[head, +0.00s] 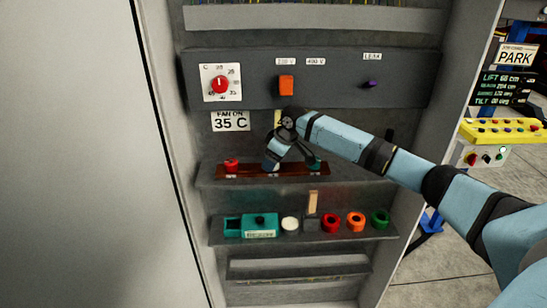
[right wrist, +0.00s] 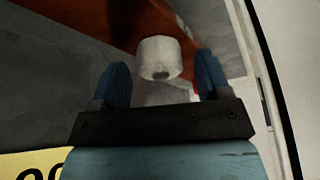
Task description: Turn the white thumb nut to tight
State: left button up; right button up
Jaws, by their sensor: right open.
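The white thumb nut (right wrist: 160,57) shows in the right wrist view as a short ribbed cylinder with a dark centre, against a reddish-brown strip (right wrist: 112,22). My right gripper (right wrist: 163,78) is open, with one blue finger on each side of the nut. A gap shows between the nut and each finger, and I see no contact. In the head view my right gripper (head: 271,163) is at the middle of the brown strip (head: 250,170) and mostly hides the nut there. My left gripper is not in view.
On the strip, a red nut (head: 231,165) stands to the left and a green one (head: 314,164) to the right of the gripper. Below, a shelf holds a teal box (head: 260,226) and several coloured rings. A panel with a red dial (head: 219,84) is above.

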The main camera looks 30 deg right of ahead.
jog(key=shift+w+f, duration=0.1)
jog(key=shift+f, duration=0.15)
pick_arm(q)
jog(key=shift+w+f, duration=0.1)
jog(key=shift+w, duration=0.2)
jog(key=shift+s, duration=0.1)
pick_arm(e)
jog(key=shift+r, duration=0.1)
jog(key=c, duration=0.9)
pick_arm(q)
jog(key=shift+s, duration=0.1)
pick_arm(e)
jog(key=shift+c, duration=0.2)
jog(key=shift+a, duration=0.1)
